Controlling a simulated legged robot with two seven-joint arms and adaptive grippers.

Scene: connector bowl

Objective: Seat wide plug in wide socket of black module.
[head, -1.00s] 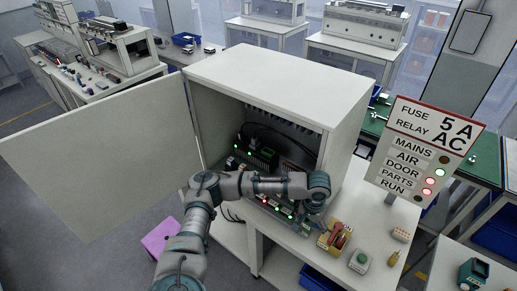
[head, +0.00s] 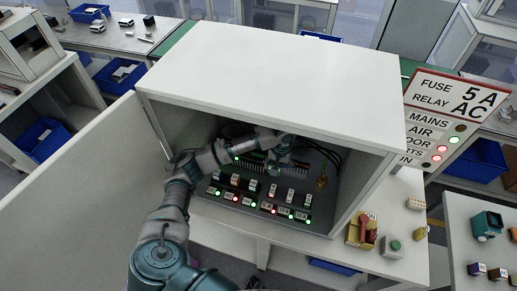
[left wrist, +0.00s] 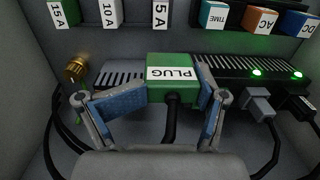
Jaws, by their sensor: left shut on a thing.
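A green wide plug (left wrist: 171,88) labelled PLUG, with a black cable, is in the left wrist view. My left gripper (left wrist: 172,103) is shut on it, one finger on each side. In the head view this gripper (head: 284,160) is inside the open cabinet, and the plug cannot be made out. The black module (left wrist: 237,68), with slots and two green lights, lies directly behind and beside the plug. It also shows in the head view (head: 249,164), partly behind my arm. The wide socket is hidden, so I cannot tell whether the plug is in it. My right gripper is not in view.
A grey plug (left wrist: 258,101) and a black plug (left wrist: 300,104) sit at the module's right. A brass fitting (left wrist: 75,68) is at the left. Labelled fuse and relay blocks (head: 252,186) line the cabinet floor. The cabinet's walls and top (head: 270,65) enclose the arm; its door (head: 75,185) stands open.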

